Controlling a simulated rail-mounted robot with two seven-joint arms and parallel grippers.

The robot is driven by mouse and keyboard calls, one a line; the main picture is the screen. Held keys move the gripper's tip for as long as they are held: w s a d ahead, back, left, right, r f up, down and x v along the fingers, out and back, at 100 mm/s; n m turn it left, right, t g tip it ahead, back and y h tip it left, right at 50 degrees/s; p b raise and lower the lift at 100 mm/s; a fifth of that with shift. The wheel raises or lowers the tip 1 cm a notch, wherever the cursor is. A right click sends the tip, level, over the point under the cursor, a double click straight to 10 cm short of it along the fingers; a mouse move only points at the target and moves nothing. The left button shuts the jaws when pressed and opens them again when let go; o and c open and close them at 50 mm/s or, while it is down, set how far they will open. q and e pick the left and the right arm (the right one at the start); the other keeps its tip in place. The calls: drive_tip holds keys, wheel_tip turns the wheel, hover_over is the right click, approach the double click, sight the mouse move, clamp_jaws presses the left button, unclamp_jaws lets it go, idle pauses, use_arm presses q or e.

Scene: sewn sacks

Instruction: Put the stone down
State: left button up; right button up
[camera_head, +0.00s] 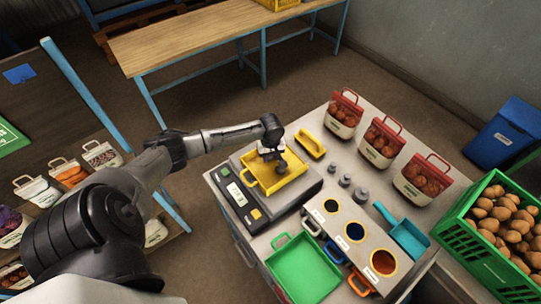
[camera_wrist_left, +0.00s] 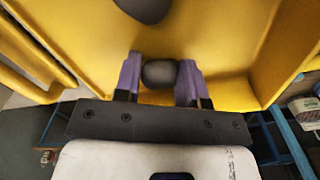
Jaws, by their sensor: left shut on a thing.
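My left gripper (camera_head: 271,160) is over the yellow tray (camera_head: 290,182) on the weighing scale (camera_head: 240,212). In the left wrist view its two purple fingers (camera_wrist_left: 160,76) are shut on a dark, rounded stone (camera_wrist_left: 160,74). The yellow tray wall (camera_wrist_left: 225,50) fills the background there. A second dark stone (camera_wrist_left: 143,9) shows at the top edge of that view, inside the tray. In the head view the gripper mostly hides the held stone. I cannot tell whether the held stone touches the tray. My right gripper is not in view.
Red-topped potato bags (camera_head: 383,143) line the table's back. A yellow scoop (camera_head: 309,143), grey weights (camera_head: 346,181), a holder with coloured round openings (camera_head: 355,231), a teal scoop (camera_head: 407,235) and a green tray (camera_head: 302,268) surround the scale. A green potato crate (camera_head: 470,255) stands right.

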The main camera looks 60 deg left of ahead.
use_arm(q)
drive_tip(key=shift+f, duration=0.1)
drive_tip(key=o, duration=0.9)
wheel_tip(320, 180, up, 12)
drive_tip(key=shift+r, duration=0.15)
idle(0.3)
